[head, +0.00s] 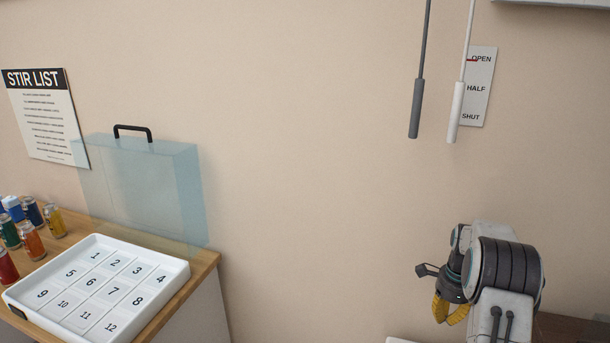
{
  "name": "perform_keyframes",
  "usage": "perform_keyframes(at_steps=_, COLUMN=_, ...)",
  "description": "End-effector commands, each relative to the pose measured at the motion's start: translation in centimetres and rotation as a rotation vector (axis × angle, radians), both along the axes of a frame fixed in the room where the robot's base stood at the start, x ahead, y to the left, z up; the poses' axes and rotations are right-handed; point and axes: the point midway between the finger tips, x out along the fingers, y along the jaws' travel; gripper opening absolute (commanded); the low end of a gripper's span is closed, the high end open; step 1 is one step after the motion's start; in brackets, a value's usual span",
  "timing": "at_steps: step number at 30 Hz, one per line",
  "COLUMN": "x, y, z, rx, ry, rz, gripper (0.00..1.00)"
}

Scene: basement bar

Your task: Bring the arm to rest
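My arm is folded at the lower right of the head view. My gripper (452,313) hangs at its end with yellow fingers, close in front of the wall. The fingers are partly hidden by the arm and small in view, so I cannot tell whether they are open or shut. I see no object in the gripper.
A wooden counter (199,268) at lower left bears a white numbered tray (150,262), several cans (32,243) and a clear blue box with a black handle (150,180).

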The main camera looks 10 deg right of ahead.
Motion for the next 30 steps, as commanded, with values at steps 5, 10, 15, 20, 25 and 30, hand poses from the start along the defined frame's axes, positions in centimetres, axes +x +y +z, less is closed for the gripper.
perform_keyframes(at_steps=5, x=0.1, y=-0.1, z=0.0, rx=-0.004, ry=-0.005, rz=0.225, gripper=0.00)
perform_keyframes(at_steps=10, x=-0.3, y=0.2, z=-0.7, rx=0.000, ry=0.003, rz=0.576, gripper=0.00)
perform_keyframes(at_steps=15, x=-4.7, y=2.5, z=-3.8, rx=0.105, ry=0.080, rz=0.904, gripper=0.00)
perform_keyframes(at_steps=20, x=-9.9, y=5.4, z=-4.1, rx=0.215, ry=0.118, rz=1.168, gripper=0.00)
perform_keyframes(at_steps=25, x=-14.7, y=9.1, z=0.1, rx=0.264, ry=0.116, rz=1.401, gripper=0.00)
perform_keyframes(at_steps=30, x=-18.8, y=13.0, z=5.3, rx=0.251, ry=0.104, rz=1.556, gripper=0.00)
